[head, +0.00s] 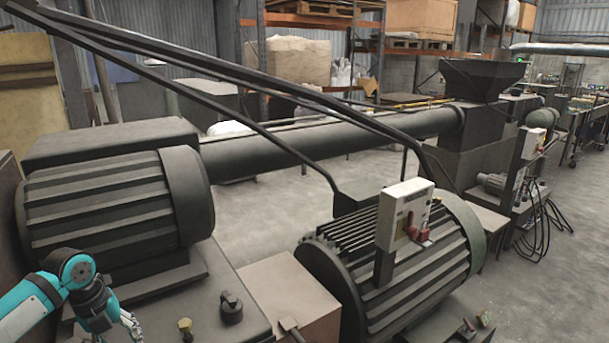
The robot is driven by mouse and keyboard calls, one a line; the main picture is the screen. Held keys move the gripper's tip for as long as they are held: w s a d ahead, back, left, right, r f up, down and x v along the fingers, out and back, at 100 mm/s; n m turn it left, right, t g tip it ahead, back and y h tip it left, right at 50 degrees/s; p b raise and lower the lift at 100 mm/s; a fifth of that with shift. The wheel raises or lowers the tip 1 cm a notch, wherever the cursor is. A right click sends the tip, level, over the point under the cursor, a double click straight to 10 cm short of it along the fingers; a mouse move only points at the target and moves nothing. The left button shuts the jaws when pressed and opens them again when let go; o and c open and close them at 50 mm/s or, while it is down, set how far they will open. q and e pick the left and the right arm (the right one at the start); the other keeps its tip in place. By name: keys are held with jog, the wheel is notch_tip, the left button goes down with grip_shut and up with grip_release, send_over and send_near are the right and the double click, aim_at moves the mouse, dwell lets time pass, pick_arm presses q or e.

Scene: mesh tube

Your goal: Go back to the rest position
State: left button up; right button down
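My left arm comes in at the lower left in teal and black. My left gripper (130,326) hangs at the bottom edge and is partly cut off by the frame. Its fingers are too small and cropped to tell whether they are open or shut. It is beside the dark base of the left ribbed motor (100,205). My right gripper is not in the head view.
A second ribbed motor (440,260) with a white switch box (405,212) stands at centre right. A long dark tube (330,140) runs behind to a hopper (483,78). Shelving with pallets (415,42) stands at the back. Open concrete floor (255,215) lies between machines.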

pick_arm(q)
jog(key=s+d+f+n, duration=0.5)
jog(key=s+d+f, duration=0.15)
jog(key=d, duration=0.45)
jog(key=s+d+f+n, duration=0.5)
jog(key=s+d+f, duration=0.15)
jog(key=d, duration=0.45)
jog(key=s+r+n+t+y, duration=0.1)
jog(key=s+r+n+t, duration=0.1)
jog(key=s+n, duration=1.2)
notch_tip(320, 180, down, 26)
jog(key=w+n+b, duration=0.2)
jog(key=s+a+f+g+b, duration=0.1)
jog(key=s+a+f+g, duration=0.1)
jog(key=s+f, duration=1.5)
notch_tip(320, 180, down, 3)
jog(key=shift+s+a+r+m+y, duration=0.1)
jog(key=shift+s+a+m+y, duration=0.25)
jog(key=shift+a, duration=0.35)
